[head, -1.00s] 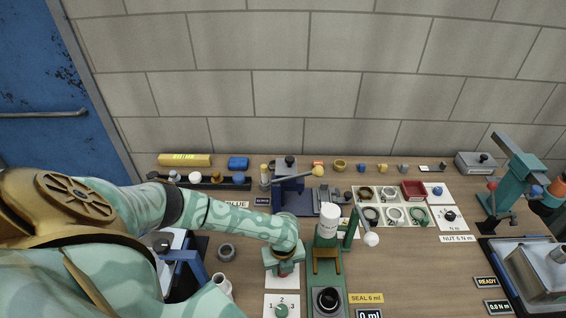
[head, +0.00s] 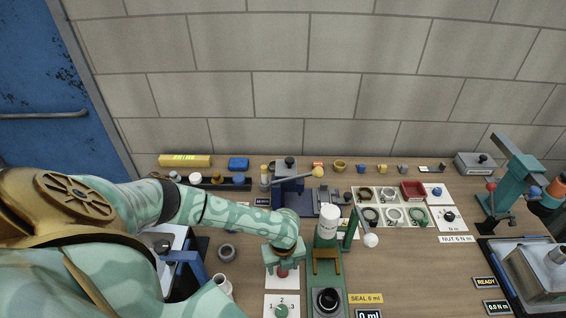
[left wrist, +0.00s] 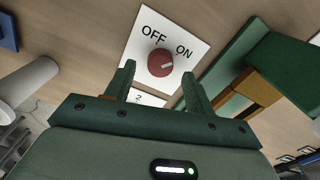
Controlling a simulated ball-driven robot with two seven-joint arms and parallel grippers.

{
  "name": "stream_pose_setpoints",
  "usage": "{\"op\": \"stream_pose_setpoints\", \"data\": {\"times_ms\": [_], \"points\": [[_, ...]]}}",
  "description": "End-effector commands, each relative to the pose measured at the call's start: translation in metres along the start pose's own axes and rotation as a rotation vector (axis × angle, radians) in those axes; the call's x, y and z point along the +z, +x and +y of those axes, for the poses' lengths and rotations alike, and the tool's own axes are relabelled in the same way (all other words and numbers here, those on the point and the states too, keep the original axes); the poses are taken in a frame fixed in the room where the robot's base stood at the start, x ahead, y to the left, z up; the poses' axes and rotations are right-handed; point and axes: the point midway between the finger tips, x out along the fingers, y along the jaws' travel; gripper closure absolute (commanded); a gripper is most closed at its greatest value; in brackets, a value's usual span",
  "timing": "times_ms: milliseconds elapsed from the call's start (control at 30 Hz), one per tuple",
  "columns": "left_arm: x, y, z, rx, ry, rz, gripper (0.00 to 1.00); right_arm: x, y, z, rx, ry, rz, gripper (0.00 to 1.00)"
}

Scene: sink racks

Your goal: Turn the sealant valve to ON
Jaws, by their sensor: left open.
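The sealant valve is a red round knob (left wrist: 160,63) on a white plate (left wrist: 184,32) marked OFF and ON in the left wrist view. A pale pointer mark on the knob points toward the ON side. My left gripper (left wrist: 158,82) is open, with its two fingers just below the knob in that view, one on each side. In the head view my left gripper (head: 284,268) is over the plate, with the red knob (head: 283,273) partly hidden between the fingers. I cannot tell whether the fingers touch it. My right gripper is not in view.
The green sealant stand (head: 327,285) with a white cartridge (head: 328,222) is close on the right of the gripper. A 1-2-3 dial plate (head: 272,302) lies in front. A white bottle (head: 222,285) and a grey ring (head: 227,253) are at left.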

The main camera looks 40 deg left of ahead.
Motion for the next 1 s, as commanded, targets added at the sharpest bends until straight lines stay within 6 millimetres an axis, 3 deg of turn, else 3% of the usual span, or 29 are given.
{"op": "stream_pose_setpoints", "data": {"times_ms": [300, 500, 700, 1000], "points": [[0.001, -0.090, -0.001, -0.004, 0.002, -0.003, 0.46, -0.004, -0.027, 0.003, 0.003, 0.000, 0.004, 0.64], [0.001, -0.129, 0.000, -0.002, 0.002, -0.003, 0.46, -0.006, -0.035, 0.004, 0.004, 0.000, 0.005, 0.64], [0.000, -0.144, 0.000, 0.000, 0.001, -0.001, 0.46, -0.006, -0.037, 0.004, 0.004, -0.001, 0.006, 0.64], [0.000, -0.144, 0.000, 0.000, 0.000, -0.001, 0.46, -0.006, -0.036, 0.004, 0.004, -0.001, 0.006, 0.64]]}}
